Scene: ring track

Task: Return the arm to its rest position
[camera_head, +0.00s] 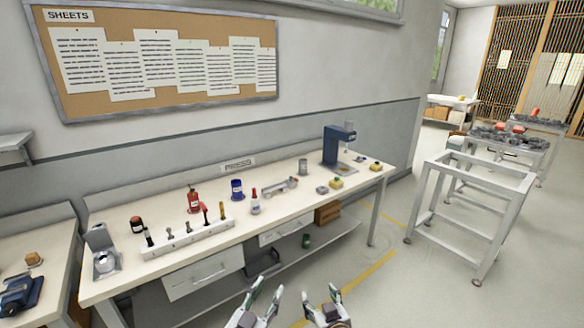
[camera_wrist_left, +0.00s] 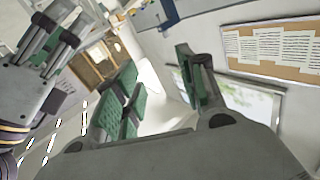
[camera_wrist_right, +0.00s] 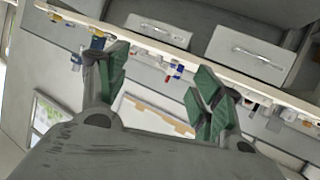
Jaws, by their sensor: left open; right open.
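My left gripper (camera_head: 268,287) is at the bottom of the head view, in front of the workbench. It is open and empty, and its green-padded fingers stand apart in the left wrist view (camera_wrist_left: 155,65). My right gripper (camera_head: 320,292) is just to its right, also open and empty, with parted fingers in the right wrist view (camera_wrist_right: 160,65). My right gripper also shows at the left of the left wrist view (camera_wrist_left: 48,42). Both grippers are apart from the bench and its items. Most of both arms is out of the head view.
The workbench (camera_head: 160,262) carries a white holder with tools (camera_head: 190,240), red and blue containers and a blue press (camera_head: 338,145). A bare metal frame stand (camera_head: 478,175) is at the right. The floor between (camera_head: 400,285) is clear. A pin board (camera_head: 165,103) hangs above.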

